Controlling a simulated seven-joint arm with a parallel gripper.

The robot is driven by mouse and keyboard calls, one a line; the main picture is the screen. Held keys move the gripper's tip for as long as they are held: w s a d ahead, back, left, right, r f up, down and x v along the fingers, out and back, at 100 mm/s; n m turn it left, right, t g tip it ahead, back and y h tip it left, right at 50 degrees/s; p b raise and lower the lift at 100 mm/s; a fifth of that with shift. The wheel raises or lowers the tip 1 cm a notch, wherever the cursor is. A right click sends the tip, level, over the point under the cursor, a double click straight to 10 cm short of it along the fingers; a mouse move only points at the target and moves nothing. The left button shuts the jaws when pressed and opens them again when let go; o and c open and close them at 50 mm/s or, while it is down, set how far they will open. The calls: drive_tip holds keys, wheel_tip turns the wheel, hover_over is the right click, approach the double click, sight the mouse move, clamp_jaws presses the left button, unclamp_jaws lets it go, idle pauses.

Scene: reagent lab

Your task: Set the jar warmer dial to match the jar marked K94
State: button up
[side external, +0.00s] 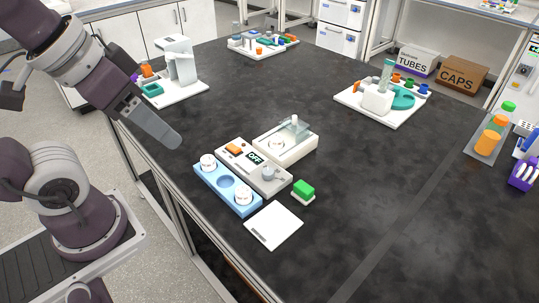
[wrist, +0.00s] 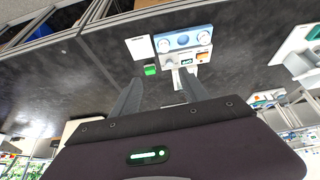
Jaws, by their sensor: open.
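The grey jar warmer (side external: 262,184) has an orange switch (side external: 234,149), a display reading OFF (side external: 254,157) and a grey dial (side external: 268,173). Its dial setting is too small to read. A blue tray (side external: 226,197) beside it holds two white-topped jars, one at the far end (side external: 208,162) and one at the near end (side external: 243,195); a middle well is empty. No K94 marking is legible. My gripper (side external: 168,134) is open and empty, above the table's left part, apart from the warmer. In the wrist view my gripper (wrist: 160,77) shows two spread fingers; the tray (wrist: 183,40) lies beyond them.
A white card (side external: 273,226) and a green-topped block (side external: 303,188) lie near the warmer. A cream device with a clear cover (side external: 290,147) stands right behind it. Other lab stations stand at the back left (side external: 180,88) and right (side external: 380,102). The dark tabletop between is clear.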

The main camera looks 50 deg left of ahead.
drive_tip(key=w+n+g, duration=0.2)
drive_tip(key=w+n, duration=0.1)
drive_tip(key=w, duration=0.5)
drive_tip(key=n+g, duration=0.3)
drive_tip(key=n, duration=0.4)
hover_over(268, 171)
wheel_tip(268, 171, down, 19)
drive_tip(key=shift+n, duration=0.4)
wheel_tip(268, 171, down, 9)
drive_tip(key=shift+r, duration=0.1)
drive_tip(key=shift+c, duration=0.4)
clamp_jaws()
